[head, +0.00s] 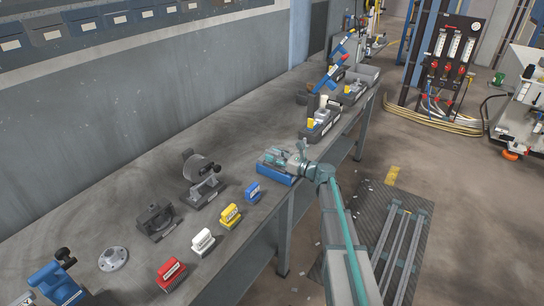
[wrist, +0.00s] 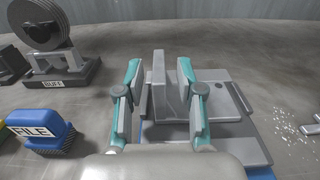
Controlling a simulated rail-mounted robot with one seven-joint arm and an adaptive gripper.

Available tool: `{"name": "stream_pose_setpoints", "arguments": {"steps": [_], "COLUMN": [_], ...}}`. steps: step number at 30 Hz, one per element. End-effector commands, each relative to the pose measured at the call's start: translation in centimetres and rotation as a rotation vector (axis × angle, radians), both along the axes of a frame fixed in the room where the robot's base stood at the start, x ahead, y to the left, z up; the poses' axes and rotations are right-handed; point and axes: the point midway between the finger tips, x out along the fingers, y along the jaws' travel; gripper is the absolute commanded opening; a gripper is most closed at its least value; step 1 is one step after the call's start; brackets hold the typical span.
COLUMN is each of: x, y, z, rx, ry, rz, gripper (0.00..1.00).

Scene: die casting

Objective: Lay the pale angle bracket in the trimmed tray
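The pale angle bracket (wrist: 158,82) appears as a grey upright plate between my fingers in the wrist view. It stands over grey metal parts on a blue base (head: 276,175). My gripper (wrist: 162,95) has teal fingers with grey pads, one on each side of the bracket. The pads look open, with a gap showing at the left; contact at the right is unclear. In the head view my gripper (head: 297,163) is low over the blue base and hides part of it.
Dark labelled holders (head: 320,130) stand beyond my gripper.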

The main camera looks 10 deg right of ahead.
Motion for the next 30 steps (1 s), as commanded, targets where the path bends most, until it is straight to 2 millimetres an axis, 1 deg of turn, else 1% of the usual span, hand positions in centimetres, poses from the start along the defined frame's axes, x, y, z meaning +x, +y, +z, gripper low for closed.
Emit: {"name": "stream_pose_setpoints", "arguments": {"steps": [1, 7, 12, 15, 16, 17, 21, 30], "x": [-0.7, -3.4, -5.3, -6.1, -6.3, -6.4, -6.8, -6.8], "y": [-0.6, -3.1, -5.2, -6.1, -6.3, -6.4, -6.8, -6.9], "z": [-0.2, -0.3, -0.1, -0.1, -0.1, -0.1, 0.0, 0.0], "rx": [-0.001, 0.001, -0.001, 0.000, 0.000, 0.000, 0.000, 0.000], "ry": [-0.001, -0.001, -0.001, 0.000, 0.000, 0.000, 0.000, 0.000], "rz": [-0.001, -0.002, -0.002, -0.001, 0.000, 0.000, 0.000, 0.001], "gripper": [0.37, 0.37, 0.37, 0.37, 0.37, 0.42, 0.42, 0.42]}}
